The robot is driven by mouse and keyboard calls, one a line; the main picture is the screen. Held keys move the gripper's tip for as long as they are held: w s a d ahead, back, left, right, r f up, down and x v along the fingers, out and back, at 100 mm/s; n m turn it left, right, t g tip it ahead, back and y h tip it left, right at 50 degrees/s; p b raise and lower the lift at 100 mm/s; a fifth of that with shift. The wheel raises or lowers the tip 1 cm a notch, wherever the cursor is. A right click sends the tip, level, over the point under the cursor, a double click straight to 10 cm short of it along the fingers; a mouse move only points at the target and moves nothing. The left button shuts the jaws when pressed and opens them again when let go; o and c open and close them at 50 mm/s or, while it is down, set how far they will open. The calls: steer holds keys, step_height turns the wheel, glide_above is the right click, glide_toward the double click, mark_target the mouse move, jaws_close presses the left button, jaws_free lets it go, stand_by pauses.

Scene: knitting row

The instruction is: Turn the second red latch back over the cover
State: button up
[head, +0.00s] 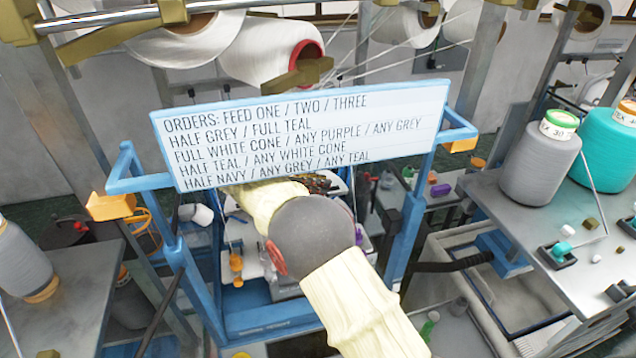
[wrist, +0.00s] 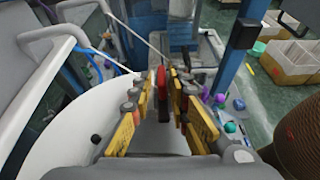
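In the wrist view my gripper (wrist: 162,92) points ahead with its yellow-sided fingers apart. A narrow upright red piece (wrist: 160,80), which looks like a red latch, shows between and just beyond the fingertips. A gap seems to show on each side of it; I cannot tell whether either finger touches it. Which latch it is, and how it lies to the cover, I cannot tell. In the head view my gripper (head: 318,184) is mostly hidden behind the orders sign and my own arm. No latch can be made out clearly there.
The orders sign (head: 305,135) on a blue frame (head: 400,235) stands close to my arm. Yarn cones, one grey (head: 540,165) and one teal (head: 607,148), stand on the right table. In the wrist view a large white curved surface (wrist: 75,130) is close on the left, and a brown cone (wrist: 300,140) at right.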

steer(key=shift+o, duration=1)
steer(key=shift+d+f, duration=0.1)
steer(key=v, duration=1.2)
steer(key=shift+f, duration=0.1)
